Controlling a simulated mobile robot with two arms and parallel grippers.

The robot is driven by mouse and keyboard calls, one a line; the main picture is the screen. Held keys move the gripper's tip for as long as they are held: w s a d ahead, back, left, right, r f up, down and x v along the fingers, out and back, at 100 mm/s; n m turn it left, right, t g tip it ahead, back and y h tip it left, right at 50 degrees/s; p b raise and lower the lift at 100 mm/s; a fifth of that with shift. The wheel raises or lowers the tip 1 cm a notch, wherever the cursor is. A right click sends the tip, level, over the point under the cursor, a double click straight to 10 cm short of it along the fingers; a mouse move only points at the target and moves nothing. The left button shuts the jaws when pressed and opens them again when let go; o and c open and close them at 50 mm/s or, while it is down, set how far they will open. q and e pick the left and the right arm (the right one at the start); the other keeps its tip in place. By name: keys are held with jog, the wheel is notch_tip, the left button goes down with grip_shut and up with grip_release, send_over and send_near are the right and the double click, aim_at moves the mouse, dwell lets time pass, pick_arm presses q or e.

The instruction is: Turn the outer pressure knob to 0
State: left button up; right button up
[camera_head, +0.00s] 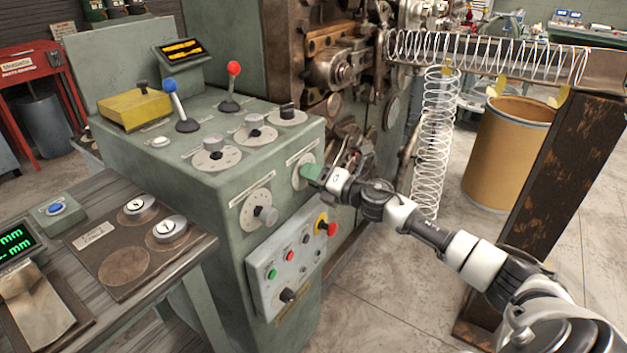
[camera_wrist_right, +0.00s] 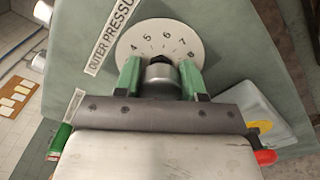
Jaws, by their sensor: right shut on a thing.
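The outer pressure knob (camera_wrist_right: 160,74) is a metal knob on a white numbered dial (camera_wrist_right: 190,35), beside a label reading "OUTER PRESSU". In the right wrist view the numbers 4 to 8 show above the knob; the rest of the dial is hidden by my gripper. My right gripper (camera_wrist_right: 160,78) has its green fingers on both sides of the knob and is shut on it. In the head view my right gripper (camera_head: 314,173) is at the upper right dial (camera_head: 300,182) on the cabinet front and hides the knob. My left gripper is not in view.
Another knob (camera_head: 266,215) with a dial sits to the left on the same face. Below is a button panel (camera_head: 270,290) with a red-and-yellow emergency stop (camera_head: 326,226). A coiled spring (camera_head: 434,150) hangs behind my right arm, near a brown drum (camera_head: 505,150).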

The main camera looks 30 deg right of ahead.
jog(key=shift+f+n, duration=0.2)
jog(key=shift+n, duration=0.3)
jog(key=n+b, duration=0.2)
jog(key=n, duration=0.1)
jog(key=shift+n, duration=0.4)
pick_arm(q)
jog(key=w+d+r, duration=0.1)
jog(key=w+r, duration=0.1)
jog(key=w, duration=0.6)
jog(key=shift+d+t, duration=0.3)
pick_arm(e)
jog(key=shift+n, duration=0.7)
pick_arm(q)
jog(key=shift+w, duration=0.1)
pick_arm(e)
jog(key=o, duration=0.9)
jog(key=shift+r, duration=0.1)
jog(key=shift+s, duration=0.1)
